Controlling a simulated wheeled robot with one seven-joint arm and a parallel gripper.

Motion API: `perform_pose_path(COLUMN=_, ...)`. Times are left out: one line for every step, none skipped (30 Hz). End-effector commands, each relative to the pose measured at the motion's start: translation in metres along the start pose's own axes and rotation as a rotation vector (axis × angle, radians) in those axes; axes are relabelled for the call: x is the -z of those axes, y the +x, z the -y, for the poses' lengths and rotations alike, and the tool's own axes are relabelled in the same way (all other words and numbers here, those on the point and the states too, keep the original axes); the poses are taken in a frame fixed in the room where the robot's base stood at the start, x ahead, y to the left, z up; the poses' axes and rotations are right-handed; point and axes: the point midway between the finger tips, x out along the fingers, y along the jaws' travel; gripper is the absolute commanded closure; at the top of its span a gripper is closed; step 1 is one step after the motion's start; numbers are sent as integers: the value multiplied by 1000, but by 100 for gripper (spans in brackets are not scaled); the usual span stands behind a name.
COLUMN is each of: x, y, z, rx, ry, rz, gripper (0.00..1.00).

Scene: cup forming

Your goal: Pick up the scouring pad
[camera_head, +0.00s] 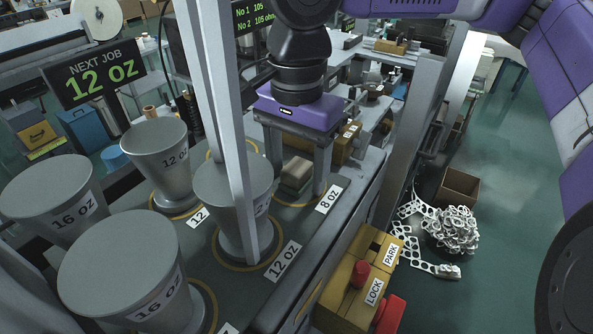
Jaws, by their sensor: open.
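The scouring pad (296,174) is a small tan and grey-brown block. It lies on the dark bench top inside the ring by the "8 oz" label. My gripper (297,182) is above it, pointing down from a purple body. Its two grey fingers are open, with the pad seen between them. The right finger stands clear to the right of the pad. The left finger's lower end is partly hidden behind a metal cup. I cannot tell whether either finger touches the pad.
Tapered metal cups labelled 12 oz (158,165) and 16 oz (110,262) crowd the left. Another metal cup (225,190) stands close by, behind a grey upright post (218,110). Yellow LOCK/PARK boxes (345,290) sit at the front right. White scrap (452,232) lies on the floor.

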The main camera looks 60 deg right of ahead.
Motion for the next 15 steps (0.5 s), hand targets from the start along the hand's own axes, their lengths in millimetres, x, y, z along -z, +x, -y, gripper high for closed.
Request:
perform_pose_path(x=0, y=0, z=0, rx=0, ry=0, rz=0, gripper=38)
perform_pose_path(x=0, y=0, z=0, rx=1, ry=0, rz=0, gripper=38)
perform_pose_path(x=0, y=0, z=0, rx=1, ry=0, rz=0, gripper=38)
perform_pose_path(x=0, y=0, z=0, rx=1, ry=0, rz=0, gripper=38)
perform_pose_path(x=0, y=0, z=0, rx=1, ry=0, rz=0, gripper=38)
perform_pose_path(x=0, y=0, z=0, rx=1, ry=0, rz=0, gripper=46)
perform_pose_path(x=0, y=0, z=0, rx=1, ry=0, rz=0, gripper=52)
perform_pose_path(x=0, y=0, z=0, rx=1, ry=0, rz=0, gripper=58)
perform_pose_path(x=0, y=0, z=0, rx=0, ry=0, rz=0, gripper=66)
perform_pose_path(x=0, y=0, z=0, rx=1, ry=0, rz=0, gripper=72)
perform_pose_path(x=0, y=0, z=0, rx=0, ry=0, rz=0, gripper=77)
perform_pose_path(x=0, y=0, z=0, rx=0, ry=0, rz=0, gripper=85)
perform_pose_path(x=0, y=0, z=0, rx=0, ry=0, rz=0, gripper=91)
perform_pose_path(x=0, y=0, z=0, rx=0, ry=0, rz=0, gripper=97)
perform_pose_path(x=0, y=0, z=0, rx=0, ry=0, rz=0, gripper=100)
